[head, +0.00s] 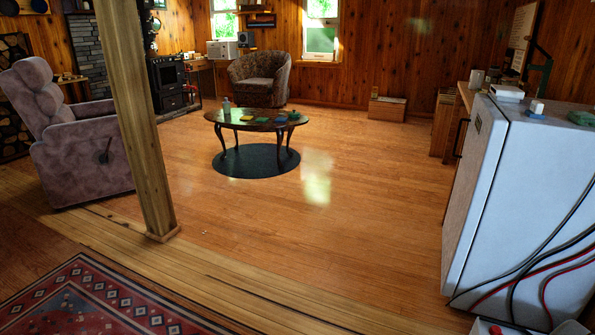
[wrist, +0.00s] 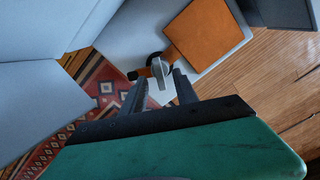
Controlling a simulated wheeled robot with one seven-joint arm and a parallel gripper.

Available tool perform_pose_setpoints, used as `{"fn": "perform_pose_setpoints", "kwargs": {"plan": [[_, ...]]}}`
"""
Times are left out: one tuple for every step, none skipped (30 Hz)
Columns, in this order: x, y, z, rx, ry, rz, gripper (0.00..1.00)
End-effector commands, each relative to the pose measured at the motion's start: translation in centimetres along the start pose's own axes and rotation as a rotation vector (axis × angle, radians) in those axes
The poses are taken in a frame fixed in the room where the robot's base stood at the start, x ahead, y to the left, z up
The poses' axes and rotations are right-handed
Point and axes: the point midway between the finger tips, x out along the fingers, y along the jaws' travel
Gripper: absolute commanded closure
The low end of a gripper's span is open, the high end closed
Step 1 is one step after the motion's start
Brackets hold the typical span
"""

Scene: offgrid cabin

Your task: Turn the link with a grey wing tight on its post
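In the wrist view a grey wing (wrist: 160,88) stands out from a small dark link (wrist: 143,72) with a bit of orange-red beside it. The post under the link is hidden or too small to make out. The two dark fingers of my gripper (wrist: 161,78) reach toward the wing, one on each side of it. The gripper is open, with a gap showing between the fingers. I cannot tell whether either finger touches the wing. In the head view neither the gripper nor the wing can be made out.
An orange-brown square panel (wrist: 205,32) lies just beyond the link on a pale surface. Pale blue-grey walls (wrist: 35,100) stand at left. In the head view a white cabinet (head: 515,190) with black and red cables (head: 545,275) stands at right.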

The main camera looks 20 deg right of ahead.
Motion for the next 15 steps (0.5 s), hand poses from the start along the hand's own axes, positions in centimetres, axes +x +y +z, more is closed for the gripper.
{"fn": "perform_pose_setpoints", "kwargs": {"plan": [[-0.9,0.0,0.0,0.000,0.000,0.000,0.64],[-1.1,0.0,0.0,0.000,0.000,0.000,0.64],[-1.5,0.0,0.0,0.000,0.000,0.000,0.64],[-1.8,0.0,0.0,0.000,0.000,0.000,0.64],[-2.1,0.0,0.0,0.000,0.000,0.000,0.64],[-2.4,0.0,0.0,0.000,0.000,0.000,0.64],[-2.7,0.0,0.0,0.000,0.000,0.000,0.64],[-3.0,0.0,0.0,0.000,0.000,0.000,0.64],[-3.4,0.0,0.0,0.000,0.000,0.000,0.64],[-3.7,0.0,0.0,0.000,0.000,0.000,0.64],[-3.9,0.0,0.0,0.000,-0.001,0.000,0.64],[-4.3,0.0,0.0,0.000,-0.001,0.000,0.64],[-4.6,0.0,0.0,0.000,-0.001,0.000,0.64],[-4.8,0.0,0.0,0.000,-0.001,0.000,0.64],[-5.2,0.0,0.0,0.000,0.000,0.000,0.64]]}}
